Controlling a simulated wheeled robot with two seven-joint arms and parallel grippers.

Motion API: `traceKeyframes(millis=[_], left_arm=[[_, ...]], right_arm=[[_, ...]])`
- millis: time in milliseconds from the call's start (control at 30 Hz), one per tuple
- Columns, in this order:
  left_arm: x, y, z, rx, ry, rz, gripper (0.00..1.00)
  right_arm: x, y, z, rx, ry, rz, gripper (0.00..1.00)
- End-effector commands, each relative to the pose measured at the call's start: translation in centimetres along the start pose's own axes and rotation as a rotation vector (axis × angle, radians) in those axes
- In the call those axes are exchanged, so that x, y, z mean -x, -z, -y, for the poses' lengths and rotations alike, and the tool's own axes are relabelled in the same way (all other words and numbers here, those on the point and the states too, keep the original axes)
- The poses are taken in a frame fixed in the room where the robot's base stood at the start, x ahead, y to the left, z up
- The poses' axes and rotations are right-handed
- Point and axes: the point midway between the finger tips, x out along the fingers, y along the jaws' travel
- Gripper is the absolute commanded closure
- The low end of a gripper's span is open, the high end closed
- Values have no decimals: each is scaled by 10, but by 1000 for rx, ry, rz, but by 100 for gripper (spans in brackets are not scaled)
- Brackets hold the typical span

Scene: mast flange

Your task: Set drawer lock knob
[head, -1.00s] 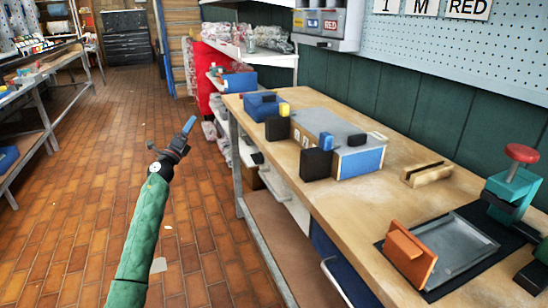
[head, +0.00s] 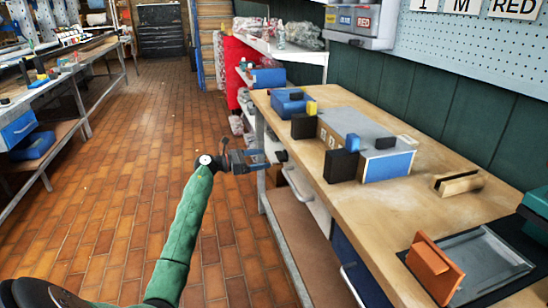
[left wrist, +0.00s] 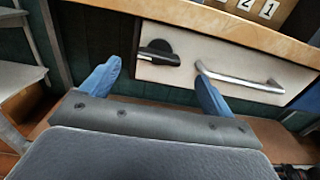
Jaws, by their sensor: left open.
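The black drawer lock knob (left wrist: 160,52) is a round disc with a bar grip, on the left part of a pale drawer front (left wrist: 222,58). Its bar lies nearly level, with its end toward the right. In the head view the knob (head: 281,157) sticks out from the drawer front under the bench's left end. My left gripper (head: 264,160) is open and empty, pointing at the knob. In the left wrist view its blue fingers lie to either side of the knob, apparently short of it. My right gripper is not in view.
A metal bar handle (left wrist: 240,82) sits right of the knob, close to the right finger in the wrist view. The wooden benchtop (head: 410,210) overhangs the drawer and carries several blocks and a grey box (head: 355,128). The tiled floor (head: 120,190) to the left is clear.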

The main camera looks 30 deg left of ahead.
Motion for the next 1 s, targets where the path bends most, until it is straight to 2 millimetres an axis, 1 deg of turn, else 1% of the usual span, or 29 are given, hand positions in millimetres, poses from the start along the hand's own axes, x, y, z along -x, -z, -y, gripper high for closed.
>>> traceKeyframes(millis=[100,333,500,767,800,867,900,967,1000], left_arm=[[-19,-1,0,2,0,4,13],[-48,-1,0,2,-1,3,13],[-57,-1,0,2,-1,2,13],[-58,0,0,2,-1,1,13],[-58,0,0,2,-1,1,17],[-58,0,0,2,-1,1,28],[-58,0,0,2,-1,1,36],[-58,0,0,2,-1,1,48],[-58,0,0,2,-1,1,56]], right_arm=[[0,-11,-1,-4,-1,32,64],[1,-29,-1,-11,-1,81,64],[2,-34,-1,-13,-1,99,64],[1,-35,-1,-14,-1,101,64],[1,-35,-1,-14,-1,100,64],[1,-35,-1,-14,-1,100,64],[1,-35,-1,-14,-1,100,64],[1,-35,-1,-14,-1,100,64],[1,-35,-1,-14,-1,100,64]])
